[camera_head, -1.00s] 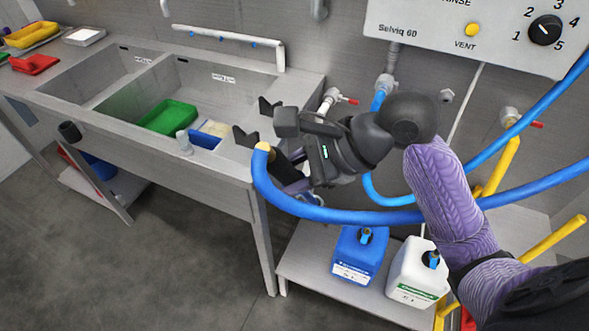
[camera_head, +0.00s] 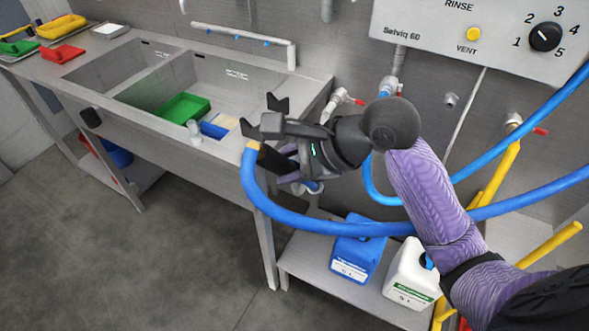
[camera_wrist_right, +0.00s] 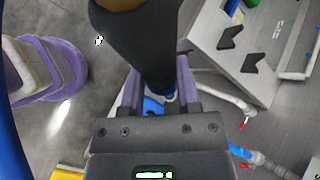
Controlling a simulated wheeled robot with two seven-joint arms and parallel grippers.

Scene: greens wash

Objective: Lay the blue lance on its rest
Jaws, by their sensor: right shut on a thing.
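My right gripper (camera_head: 290,166) is shut on the blue lance. The lance's black grip (camera_head: 270,160) hangs tilted from it, with a brass fitting and the blue hose (camera_head: 330,225) at its upper end. In the right wrist view the dark grip (camera_wrist_right: 150,45) lies between the purple fingers of the gripper (camera_wrist_right: 162,88). The rest is two black V-shaped hooks (camera_head: 277,103) on the right end of the sink; they also show in the right wrist view (camera_wrist_right: 229,38). The lance is just beside and below the nearer hook, not in the hooks. My left gripper is out of view.
The steel sink (camera_head: 230,160) holds a green tray (camera_head: 185,107) and a blue box (camera_head: 214,130). A blue canister (camera_head: 357,255) and a white canister (camera_head: 412,275) stand on a low shelf. Taps and pipes line the wall, and the hose loops across the right side.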

